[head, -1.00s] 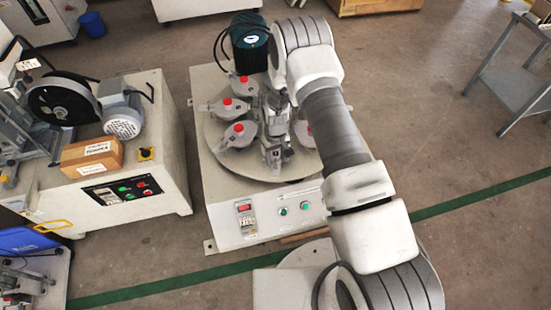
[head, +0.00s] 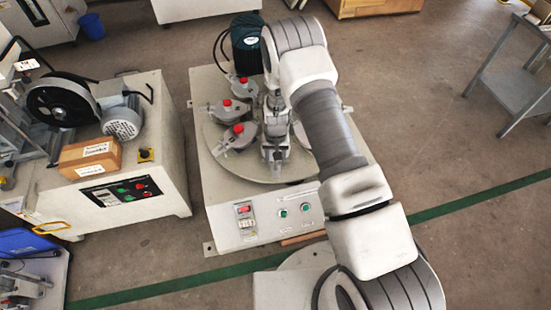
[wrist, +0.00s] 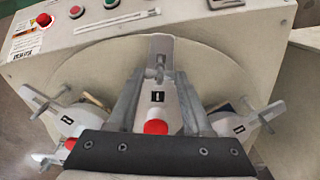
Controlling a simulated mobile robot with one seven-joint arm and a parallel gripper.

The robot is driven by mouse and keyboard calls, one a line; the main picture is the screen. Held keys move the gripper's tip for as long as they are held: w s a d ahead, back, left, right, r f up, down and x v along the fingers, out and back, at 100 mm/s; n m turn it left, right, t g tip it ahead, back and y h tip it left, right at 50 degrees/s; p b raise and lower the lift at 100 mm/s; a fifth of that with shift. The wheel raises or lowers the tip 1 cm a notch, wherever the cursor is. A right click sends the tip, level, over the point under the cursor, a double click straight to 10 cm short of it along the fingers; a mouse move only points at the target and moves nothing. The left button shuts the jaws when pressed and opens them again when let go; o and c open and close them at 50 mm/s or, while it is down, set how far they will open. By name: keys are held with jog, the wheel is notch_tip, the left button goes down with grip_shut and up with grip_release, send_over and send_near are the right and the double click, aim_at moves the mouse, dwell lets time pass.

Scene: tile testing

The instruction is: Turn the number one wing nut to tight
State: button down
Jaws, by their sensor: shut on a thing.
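The number one jar clamp (wrist: 157,115) is a grey metal arm with a dark label that seems to read 1 and a red knob, centred in the wrist view. Its wing nut (wrist: 158,72) is at the far end of that arm. My gripper (wrist: 157,82) has one finger on each side of the arm, tips at the wing nut, and is shut on it. The contact itself is small and partly hidden. In the head view my gripper (head: 274,158) points down over the front of the round turntable (head: 262,173), and the nut is hidden there.
Neighbouring clamps with wing nuts flank it in the wrist view, left (wrist: 68,118) and right (wrist: 238,124). More red-knobbed clamps (head: 228,108) sit on the turntable's left. The machine's button panel (head: 285,212) is in front. A green motor (head: 247,45) stands behind.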

jog(key=shift+c, duration=1.6)
grip_release()
notch_tip(320, 180, up, 18)
jog(key=p, duration=0.5)
jog(key=shift+f, duration=0.25)
